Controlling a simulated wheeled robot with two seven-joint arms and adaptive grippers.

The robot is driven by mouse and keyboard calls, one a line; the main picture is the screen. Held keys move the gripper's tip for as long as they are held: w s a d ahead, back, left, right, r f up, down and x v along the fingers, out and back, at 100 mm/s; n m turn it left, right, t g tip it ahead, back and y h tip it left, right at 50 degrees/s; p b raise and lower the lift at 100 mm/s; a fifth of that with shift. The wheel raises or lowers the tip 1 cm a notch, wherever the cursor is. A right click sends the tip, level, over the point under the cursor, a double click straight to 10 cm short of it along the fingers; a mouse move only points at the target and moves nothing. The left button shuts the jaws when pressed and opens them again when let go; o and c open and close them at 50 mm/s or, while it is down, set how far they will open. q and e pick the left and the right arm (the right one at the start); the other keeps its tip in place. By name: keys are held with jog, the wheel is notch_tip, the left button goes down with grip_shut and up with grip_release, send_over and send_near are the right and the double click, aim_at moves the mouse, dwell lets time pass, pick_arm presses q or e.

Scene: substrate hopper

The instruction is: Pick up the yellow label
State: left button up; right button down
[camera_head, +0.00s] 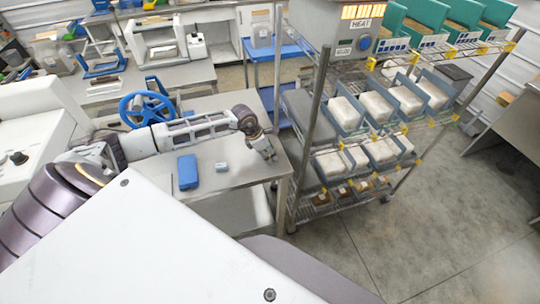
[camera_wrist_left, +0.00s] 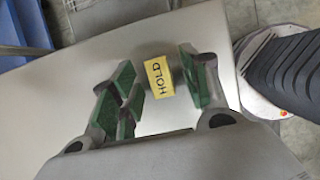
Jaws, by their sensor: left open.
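The yellow label (camera_wrist_left: 159,77), printed HOLD, lies on the grey metal table (camera_wrist_left: 97,52) in the left wrist view. My left gripper (camera_wrist_left: 157,82) is open, with its green-padded fingers on either side of the label and visible gaps between. In the head view my left gripper (camera_head: 262,148) points down near the right end of the metal table (camera_head: 235,180). The label cannot be made out there, hidden at the gripper. My right gripper is not in view.
A blue box (camera_head: 187,172) and a small grey-blue block (camera_head: 221,167) lie on the table, left of the gripper. A blue handwheel (camera_head: 148,109) stands behind my arm. A wire rack (camera_head: 316,110) with white bags in trays stands close to the table's right edge.

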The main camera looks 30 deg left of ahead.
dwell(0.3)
pick_arm(q)
jog(key=c, duration=0.8)
notch_tip(320, 180, up, 10)
jog(key=b, duration=0.2)
dwell(0.4)
jog(key=shift+s, duration=0.1)
dwell(0.4)
